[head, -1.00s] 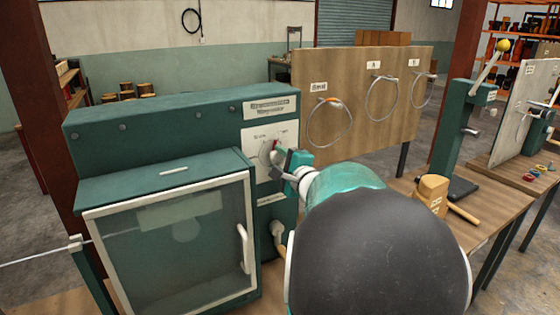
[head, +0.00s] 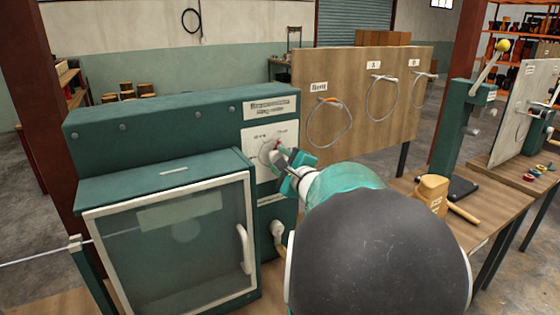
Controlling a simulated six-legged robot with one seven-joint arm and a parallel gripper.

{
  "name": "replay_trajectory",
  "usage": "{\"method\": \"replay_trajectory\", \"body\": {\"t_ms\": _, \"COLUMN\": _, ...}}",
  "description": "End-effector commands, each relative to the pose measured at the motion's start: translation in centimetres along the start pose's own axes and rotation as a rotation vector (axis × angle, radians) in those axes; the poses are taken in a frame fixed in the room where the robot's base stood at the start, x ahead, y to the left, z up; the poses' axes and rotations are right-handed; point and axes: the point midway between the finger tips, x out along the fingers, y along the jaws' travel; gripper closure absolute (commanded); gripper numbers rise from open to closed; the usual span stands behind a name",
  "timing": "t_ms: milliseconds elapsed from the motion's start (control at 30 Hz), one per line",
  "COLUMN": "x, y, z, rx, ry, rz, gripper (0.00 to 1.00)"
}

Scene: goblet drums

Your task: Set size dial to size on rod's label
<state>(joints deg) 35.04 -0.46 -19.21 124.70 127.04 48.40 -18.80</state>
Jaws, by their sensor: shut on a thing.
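The size dial (head: 267,153) is a round grey dial on a white plate (head: 259,134) at the right front of the green machine (head: 150,125). Small marks are printed above the dial, too small to read. My gripper (head: 280,154) is shut on the dial's knob, whose red part shows at the fingertips. The gripper is tilted, and my arm hides the area below and right of it. A thin pale rod (head: 40,257) enters the machine from the left. No label on it is readable.
A glass-fronted door (head: 170,245) with a white handle (head: 243,249) covers the machine's lower front, left of my gripper. A wooden board (head: 350,135) with hanging rings stands behind right.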

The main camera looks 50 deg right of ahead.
Motion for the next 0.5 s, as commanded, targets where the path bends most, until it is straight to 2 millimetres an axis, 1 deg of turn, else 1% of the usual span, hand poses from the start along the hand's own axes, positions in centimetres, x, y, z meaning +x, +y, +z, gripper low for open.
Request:
{"method": "replay_trajectory", "body": {"t_ms": 33, "x": -0.05, "y": 0.0, "z": -0.09, "rx": 0.0, "ry": 0.002, "rz": 0.0, "gripper": 0.56}}
{"method": "replay_trajectory", "body": {"t_ms": 100, "x": -0.05, "y": 0.0, "z": -0.08, "rx": 0.0, "ry": 0.002, "rz": 0.0, "gripper": 0.42}}
{"method": "replay_trajectory", "body": {"t_ms": 133, "x": -0.04, "y": 0.0, "z": -0.07, "rx": 0.0, "ry": 0.002, "rz": 0.0, "gripper": 0.41}}
{"method": "replay_trajectory", "body": {"t_ms": 400, "x": -0.08, "y": 0.0, "z": -0.03, "rx": 0.0, "ry": 0.001, "rz": 0.0, "gripper": 0.41}}
{"method": "replay_trajectory", "body": {"t_ms": 500, "x": -0.61, "y": -0.04, "z": -0.02, "rx": -0.001, "ry": 0.001, "rz": -0.001, "gripper": 0.41}}
